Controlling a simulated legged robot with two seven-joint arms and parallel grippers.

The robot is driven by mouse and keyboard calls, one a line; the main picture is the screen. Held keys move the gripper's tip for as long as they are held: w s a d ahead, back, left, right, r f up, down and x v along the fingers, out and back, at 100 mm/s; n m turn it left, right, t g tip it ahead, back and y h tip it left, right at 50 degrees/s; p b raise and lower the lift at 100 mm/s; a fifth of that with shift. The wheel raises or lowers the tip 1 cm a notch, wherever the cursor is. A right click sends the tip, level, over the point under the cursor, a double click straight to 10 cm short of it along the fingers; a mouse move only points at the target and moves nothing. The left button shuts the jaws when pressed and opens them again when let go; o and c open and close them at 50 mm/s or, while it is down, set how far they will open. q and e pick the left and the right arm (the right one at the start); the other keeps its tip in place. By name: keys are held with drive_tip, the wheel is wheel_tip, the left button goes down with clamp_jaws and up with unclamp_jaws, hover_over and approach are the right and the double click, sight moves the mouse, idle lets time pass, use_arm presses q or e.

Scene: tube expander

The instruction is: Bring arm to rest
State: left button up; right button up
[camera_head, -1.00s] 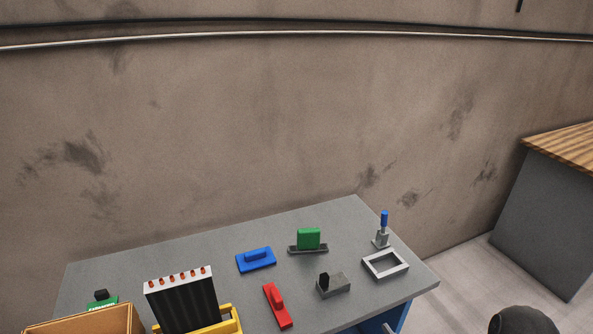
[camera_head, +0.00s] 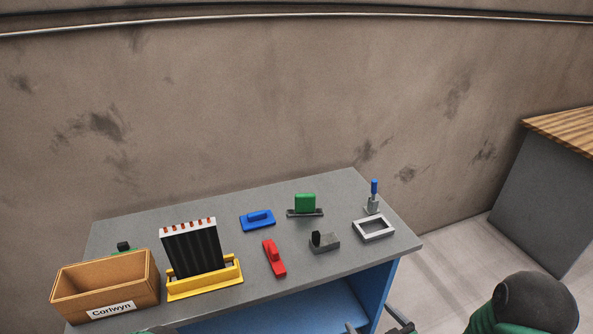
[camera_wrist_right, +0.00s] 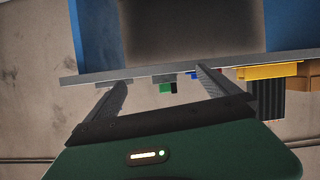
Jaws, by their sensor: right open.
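My right gripper (camera_head: 376,325) shows only in part at the bottom edge of the head view, in front of the blue-sided workbench (camera_head: 133,228). In the right wrist view the same gripper (camera_wrist_right: 163,80) has its two dark fingers spread wide with nothing between them. Beyond the fingers there, the bench edge (camera_wrist_right: 85,79) appears upside down. My right arm shows as a dark round part with green at the bottom right of the head view. My left gripper cannot be made out.
On the bench are a cardboard box (camera_head: 103,283), a finned black block (camera_head: 193,252) in a yellow holder (camera_head: 205,283), a blue tool (camera_head: 258,220), a red tool (camera_head: 274,258), a green block (camera_head: 305,203), a grey block (camera_head: 325,243), a square frame (camera_head: 373,229) and a blue-handled tool (camera_head: 373,197).

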drive_tip(key=s+r+m+g+h+p, duration=0.5)
drive_tip(key=s+r+g+p, duration=0.3)
drive_tip(key=s+r, duration=0.5)
drive_tip(key=shift+s+d+r+g, duration=0.35)
drive_tip(key=shift+r+g, duration=0.45)
drive_tip(key=shift+r, duration=0.25)
drive_tip(key=shift+s, duration=0.15)
drive_tip(key=shift+a, duration=0.1)
